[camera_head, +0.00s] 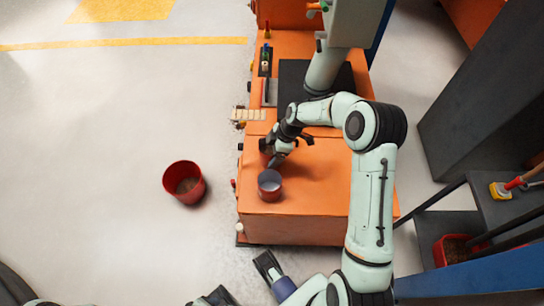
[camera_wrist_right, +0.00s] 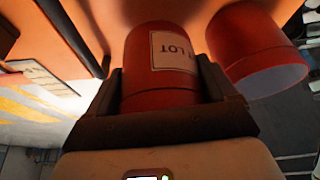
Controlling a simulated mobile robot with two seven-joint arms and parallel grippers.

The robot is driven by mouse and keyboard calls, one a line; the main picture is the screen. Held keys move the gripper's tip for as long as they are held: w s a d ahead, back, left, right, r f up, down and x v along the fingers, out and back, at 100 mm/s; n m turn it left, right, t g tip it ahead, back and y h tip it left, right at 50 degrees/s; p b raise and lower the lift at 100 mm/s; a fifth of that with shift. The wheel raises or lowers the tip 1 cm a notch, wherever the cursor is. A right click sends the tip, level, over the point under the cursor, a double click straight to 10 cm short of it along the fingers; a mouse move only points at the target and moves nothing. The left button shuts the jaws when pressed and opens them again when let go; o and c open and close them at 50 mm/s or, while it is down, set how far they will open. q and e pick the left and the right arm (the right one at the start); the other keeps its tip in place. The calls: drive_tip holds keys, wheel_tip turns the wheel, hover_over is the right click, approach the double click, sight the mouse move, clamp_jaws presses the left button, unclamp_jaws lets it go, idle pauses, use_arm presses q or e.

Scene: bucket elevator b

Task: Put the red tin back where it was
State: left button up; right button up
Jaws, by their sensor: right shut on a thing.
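My right gripper (camera_head: 288,150) reaches over the orange machine top. In the wrist view the gripper (camera_wrist_right: 165,95) is shut on a red tin (camera_wrist_right: 150,95) with a pale label reading "LOT", upside down. The arm and gripper mostly hide this tin in the head view. A second red tin (camera_head: 269,188), open with a grey inside, stands on the front left of the orange top. It also shows right of the held tin in the wrist view (camera_wrist_right: 245,45). My left gripper (camera_head: 267,264) is low in the head view, empty and apparently open.
The orange machine top (camera_head: 315,185) is clear right of the second tin. A red bucket (camera_head: 183,184) with brown contents stands on the floor to the left. Small items, including a pale slatted piece (camera_head: 248,115), line the left edge. Dark shelving (camera_head: 505,215) stands right.

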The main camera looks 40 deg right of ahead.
drive_tip(key=shift+f, duration=1.5)
use_arm(q)
drive_tip(key=shift+w+a+f, duration=0.2)
drive_tip(key=shift+w+f, duration=0.15)
drive_tip(key=shift+w, duration=0.1)
use_arm(e)
drive_tip(key=shift+f+b, duration=0.15)
drive_tip(key=shift+b, duration=0.15)
drive_tip(key=o, duration=1.1)
drive_tip(key=shift+c, duration=0.2)
use_arm(q)
drive_tip(key=shift+w+f, duration=0.1)
use_arm(e)
drive_tip(key=shift+d+r, duration=0.1)
drive_tip(key=shift+r, duration=0.35)
use_arm(q)
drive_tip(key=s+r+p, duration=0.1)
drive_tip(key=s+d+r+p, duration=0.1)
drive_tip(key=shift+s+r+g, duration=0.25)
drive_tip(key=shift+s+g, duration=0.05)
drive_tip(key=shift+s, duration=0.1)
use_arm(e)
drive_tip(key=v, duration=1.1)
